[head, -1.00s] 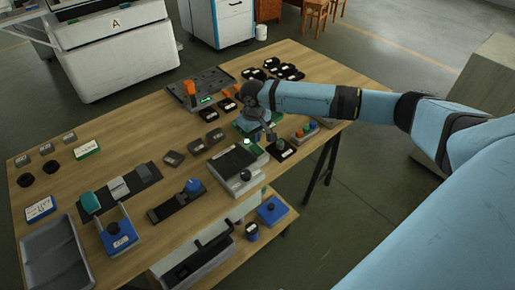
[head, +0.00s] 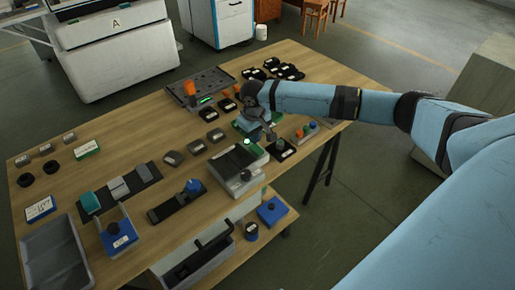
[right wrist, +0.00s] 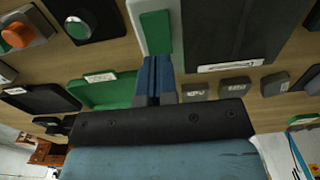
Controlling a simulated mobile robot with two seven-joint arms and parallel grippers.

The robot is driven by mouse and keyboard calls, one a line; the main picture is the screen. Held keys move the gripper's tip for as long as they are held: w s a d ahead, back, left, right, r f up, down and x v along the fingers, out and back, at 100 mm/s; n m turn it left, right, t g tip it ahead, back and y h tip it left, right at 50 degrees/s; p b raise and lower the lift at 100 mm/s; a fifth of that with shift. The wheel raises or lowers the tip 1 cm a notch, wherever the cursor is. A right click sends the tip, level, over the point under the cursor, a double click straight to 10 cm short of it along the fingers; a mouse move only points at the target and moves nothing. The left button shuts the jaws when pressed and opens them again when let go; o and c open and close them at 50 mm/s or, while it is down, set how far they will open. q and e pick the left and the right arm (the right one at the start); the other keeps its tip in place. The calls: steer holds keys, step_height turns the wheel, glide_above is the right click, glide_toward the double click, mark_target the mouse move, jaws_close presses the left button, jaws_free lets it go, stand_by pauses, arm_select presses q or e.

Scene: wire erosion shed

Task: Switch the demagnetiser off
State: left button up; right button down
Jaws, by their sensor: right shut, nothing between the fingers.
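The demagnetiser (head: 222,171), as I take it, is a pale box with a dark top plate near the front edge of the bench. A small lit green part (head: 247,142) shows at its far end. In the right wrist view the demagnetiser's dark plate (right wrist: 232,35) is at the top, beside a green rocker-like part (right wrist: 155,32) on a pale strip. My right gripper (head: 270,134) is shut and empty, just beyond that end. In the right wrist view its blue fingertips (right wrist: 157,62) lie close below the green part; I cannot tell whether they touch. My left gripper is out of view.
A black plate with a green button (head: 281,146) stands right of the demagnetiser, with a box of coloured buttons (head: 306,131) beyond. A green tray (right wrist: 100,92) lies by my fingers. Small grey blocks (head: 196,146) sit to the left. A blue-knobbed black fixture (head: 176,202) is nearer.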

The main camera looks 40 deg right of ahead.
steer(key=shift+f, duration=0.4)
steer(key=shift+f, duration=0.5)
stand_by(0.3)
